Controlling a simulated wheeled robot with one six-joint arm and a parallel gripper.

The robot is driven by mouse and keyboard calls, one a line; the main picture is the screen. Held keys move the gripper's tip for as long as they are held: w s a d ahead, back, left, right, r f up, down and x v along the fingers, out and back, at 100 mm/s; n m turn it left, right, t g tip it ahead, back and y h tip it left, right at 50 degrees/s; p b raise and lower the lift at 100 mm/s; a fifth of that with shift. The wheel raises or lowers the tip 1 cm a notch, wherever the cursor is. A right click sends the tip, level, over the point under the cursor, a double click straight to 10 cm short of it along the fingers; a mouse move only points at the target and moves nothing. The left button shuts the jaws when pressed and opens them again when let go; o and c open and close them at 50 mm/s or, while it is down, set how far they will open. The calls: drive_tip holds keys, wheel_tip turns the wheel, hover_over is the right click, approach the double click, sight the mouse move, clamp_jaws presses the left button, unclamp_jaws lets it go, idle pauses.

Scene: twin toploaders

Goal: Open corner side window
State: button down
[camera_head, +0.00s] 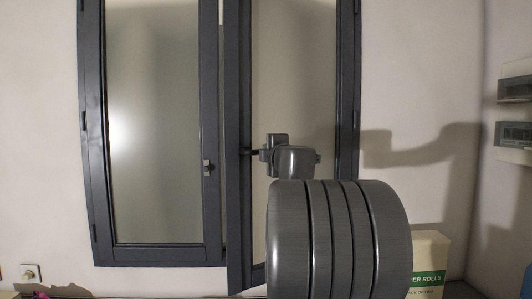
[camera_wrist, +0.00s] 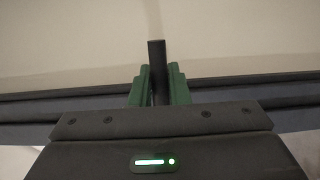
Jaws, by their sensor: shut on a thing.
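The corner-side window sash (camera_head: 236,120), on the right, has a dark grey frame and frosted glass. Its free left edge stands out from the fixed frame and hangs lower than it, so the sash is partly open. My gripper (camera_head: 262,153) is at that edge. In the wrist view its green fingers (camera_wrist: 159,88) are shut on the dark window handle (camera_wrist: 157,58), which sticks up between them. My own grey arm hides the lower right of the sash. The left window sash (camera_head: 211,100) looks closed, with a small handle (camera_head: 208,167) on its right stile.
A box of paper rolls (camera_head: 428,252) stands at the lower right, beside my arm. Electrical panels (camera_head: 515,90) are on the right wall past the corner. Items along the bottom edge are mostly cut off.

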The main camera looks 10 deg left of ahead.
drive_tip(key=shift+d, duration=0.1)
drive_tip(key=shift+s+d, duration=0.95)
drive_tip(key=shift+d, duration=0.05)
drive_tip(key=shift+s+d+p, duration=0.3)
drive_tip(key=shift+s+d, duration=0.5)
drive_tip(key=shift+d, duration=0.4)
drive_tip(key=shift+s+d, duration=0.75)
drive_tip(key=shift+d, duration=0.3)
drive_tip(key=c, duration=0.6)
unclamp_jaws()
